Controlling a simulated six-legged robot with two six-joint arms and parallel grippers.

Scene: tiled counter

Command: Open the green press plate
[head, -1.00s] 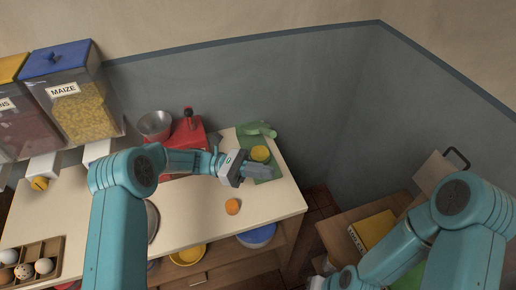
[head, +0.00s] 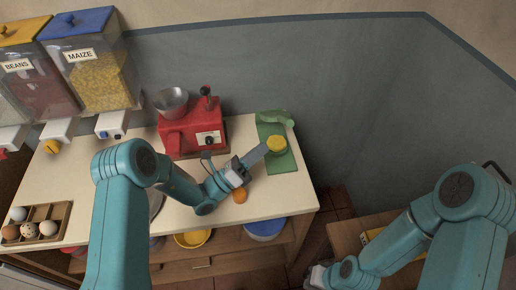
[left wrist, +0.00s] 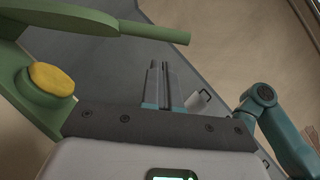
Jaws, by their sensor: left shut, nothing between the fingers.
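The green press (head: 284,165) stands at the right end of the counter, with a green lever (head: 275,117) at its back and a yellow disc (head: 276,143) near its middle. In the left wrist view the lever (left wrist: 120,32) reaches across the top left, and the yellow disc (left wrist: 50,78) sits on a round green part. My left gripper (head: 263,151) is shut and empty, its fingertips just left of and in front of the yellow disc. I cannot tell whether they touch the press. My right gripper (head: 318,277) is at the bottom edge, its fingers unclear.
A red machine (head: 193,132) with a metal bowl stands left of the press. An orange item (head: 240,195) lies below my left gripper. Bins of beans and maize (head: 92,75) and an egg tray (head: 62,222) are at left. The wall is behind the press.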

